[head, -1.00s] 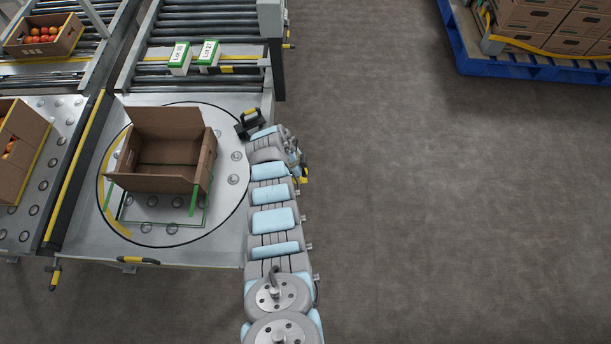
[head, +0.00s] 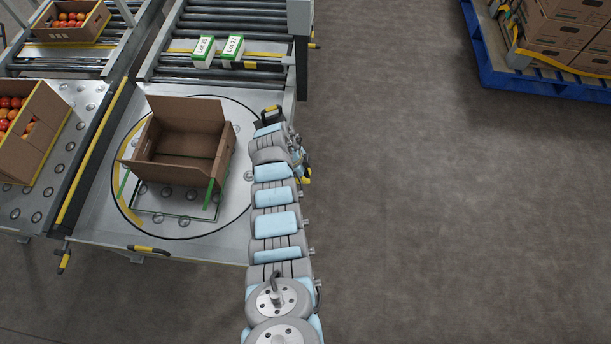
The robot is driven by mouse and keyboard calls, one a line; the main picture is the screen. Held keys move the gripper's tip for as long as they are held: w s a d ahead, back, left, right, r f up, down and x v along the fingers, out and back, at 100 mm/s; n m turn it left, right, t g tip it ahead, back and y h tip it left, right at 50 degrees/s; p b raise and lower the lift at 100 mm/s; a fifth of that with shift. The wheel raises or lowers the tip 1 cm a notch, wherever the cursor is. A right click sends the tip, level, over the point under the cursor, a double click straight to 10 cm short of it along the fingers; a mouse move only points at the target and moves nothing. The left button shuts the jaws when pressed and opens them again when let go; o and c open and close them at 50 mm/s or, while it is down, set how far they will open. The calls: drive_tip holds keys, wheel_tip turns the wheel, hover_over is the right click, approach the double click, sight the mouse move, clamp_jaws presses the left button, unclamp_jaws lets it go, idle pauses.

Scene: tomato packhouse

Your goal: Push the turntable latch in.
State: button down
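The turntable (head: 204,229) is a round plate set in a metal table, marked by a black ring. A black fitting with a yellow-marked grip (head: 270,110) stands at its upper right edge; it may be the latch, but I cannot be sure. The end of my arm lies right beside this fitting and partly covers it. I cannot make out the fingers of my gripper or any contact with the fitting. An open, empty cardboard box (head: 184,141) stands on the turntable.
A yellow-and-black handle (head: 147,249) is on the table's front edge. Two lot signs (head: 232,47) stand by the roller conveyor (head: 185,76) behind. Tomato boxes (head: 28,130) are at left. A blue pallet (head: 545,84) is at upper right. The floor at right is clear.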

drive_tip(key=v, duration=1.2)
drive_tip(key=shift+f, duration=0.1)
idle(0.4)
